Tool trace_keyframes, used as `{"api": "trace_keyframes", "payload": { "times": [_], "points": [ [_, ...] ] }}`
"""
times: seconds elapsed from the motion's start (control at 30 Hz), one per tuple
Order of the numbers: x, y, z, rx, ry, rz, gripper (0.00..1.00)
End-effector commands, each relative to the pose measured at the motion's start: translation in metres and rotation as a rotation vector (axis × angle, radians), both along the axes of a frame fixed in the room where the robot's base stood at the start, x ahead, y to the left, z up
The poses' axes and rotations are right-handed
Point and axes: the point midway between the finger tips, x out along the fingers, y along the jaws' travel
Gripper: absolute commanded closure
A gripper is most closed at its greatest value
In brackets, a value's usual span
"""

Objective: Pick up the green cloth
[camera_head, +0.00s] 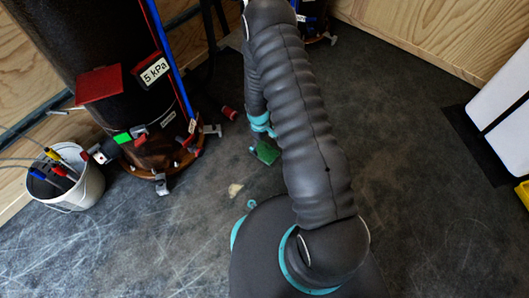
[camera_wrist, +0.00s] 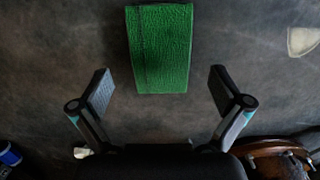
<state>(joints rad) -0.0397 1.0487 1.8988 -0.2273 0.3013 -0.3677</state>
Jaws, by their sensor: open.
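The green cloth (camera_wrist: 160,48) lies flat on the dark floor, a rectangle near the top middle of the wrist view. In the head view the green cloth (camera_head: 265,152) shows just left of my arm, which partly covers the area around it. My gripper (camera_wrist: 160,90) is open in the wrist view, its two fingers wide apart and nothing between them. The cloth lies ahead of the fingertips, roughly centred between them in the picture and apart from them.
A dark filter column (camera_head: 110,80) on a round base stands at the left, beside a white bucket (camera_head: 77,191) with cables. A small red item (camera_head: 230,113) and a pale scrap (camera_head: 235,190) lie on the floor. Wooden walls bound the space.

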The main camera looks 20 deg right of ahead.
Motion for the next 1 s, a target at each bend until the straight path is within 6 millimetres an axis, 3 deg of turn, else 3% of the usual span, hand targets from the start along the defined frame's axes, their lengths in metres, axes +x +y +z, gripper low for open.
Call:
{"api": "trace_keyframes", "payload": {
  "times": [0.23,0.5,0.57,0.73,0.83,0.87,1.0],
  "points": [
    [-0.005,-0.002,-0.036,0.000,0.002,0.000,0.00],
    [-0.005,-0.002,-0.040,0.000,0.000,0.000,0.00],
    [-0.005,-0.002,-0.040,-0.001,0.001,0.000,0.12],
    [-0.005,-0.002,-0.039,-0.001,0.001,0.000,0.55],
    [-0.005,-0.002,-0.040,-0.001,0.001,0.000,0.57],
    [-0.005,-0.002,-0.040,-0.001,0.001,0.000,0.62],
    [-0.005,-0.002,-0.039,-0.001,0.001,0.000,0.62]
  ]
}}
